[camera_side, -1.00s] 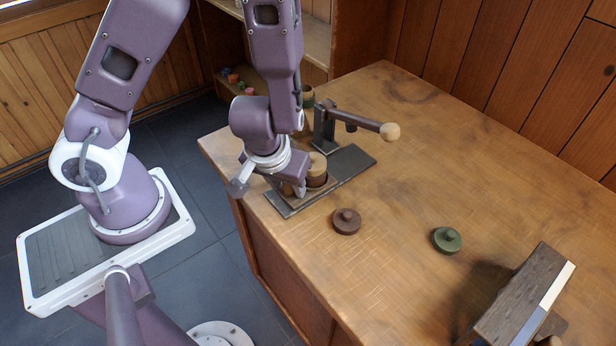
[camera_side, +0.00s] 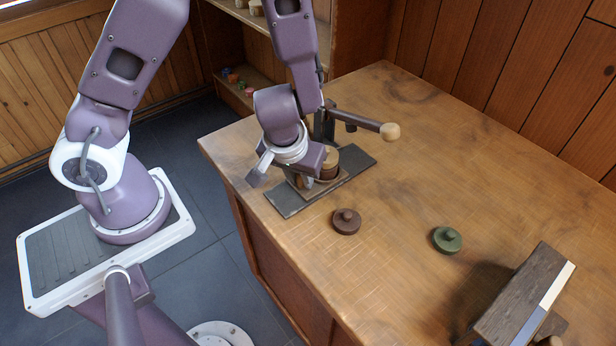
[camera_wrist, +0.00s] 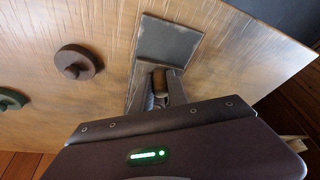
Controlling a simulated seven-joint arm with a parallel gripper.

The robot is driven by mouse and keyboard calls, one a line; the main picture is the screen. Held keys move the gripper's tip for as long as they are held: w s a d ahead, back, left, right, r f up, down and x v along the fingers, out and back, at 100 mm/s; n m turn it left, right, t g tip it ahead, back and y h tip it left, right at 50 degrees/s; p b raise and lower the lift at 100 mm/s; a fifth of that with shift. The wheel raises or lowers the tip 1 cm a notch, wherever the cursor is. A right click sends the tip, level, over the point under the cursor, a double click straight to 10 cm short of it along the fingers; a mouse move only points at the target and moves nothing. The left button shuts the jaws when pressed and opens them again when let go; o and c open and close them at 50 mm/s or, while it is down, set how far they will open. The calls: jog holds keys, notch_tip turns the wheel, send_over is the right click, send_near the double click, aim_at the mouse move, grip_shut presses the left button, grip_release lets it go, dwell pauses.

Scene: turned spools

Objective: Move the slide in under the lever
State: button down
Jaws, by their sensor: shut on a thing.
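A dark grey base plate (camera_side: 288,203) lies near the table's left edge, and its bare end also shows in the wrist view (camera_wrist: 168,42). The slide (camera_side: 333,183) sits on the plate and carries a tan and brown spool stack (camera_side: 330,163). The lever (camera_side: 365,124), with a pale ball at its end, reaches out from a dark post behind the stack; its pad hangs right of and above the stack. My gripper (camera_side: 311,184) is down at the slide's near end, shut on what looks like its grip (camera_wrist: 160,82). The fingers partly hide the slide.
A brown knobbed disc (camera_side: 346,221) and a green one (camera_side: 446,239) lie right of the plate. A dark wooden block-like stand (camera_side: 520,295) is at the front right. The table's middle and far right are clear.

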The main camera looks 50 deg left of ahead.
jog(key=shift+w+a, duration=0.1)
jog(key=shift+w, duration=3.2)
jog(key=c, duration=1.3)
grip_release()
jog(key=shift+r, duration=3.55)
grip_shut()
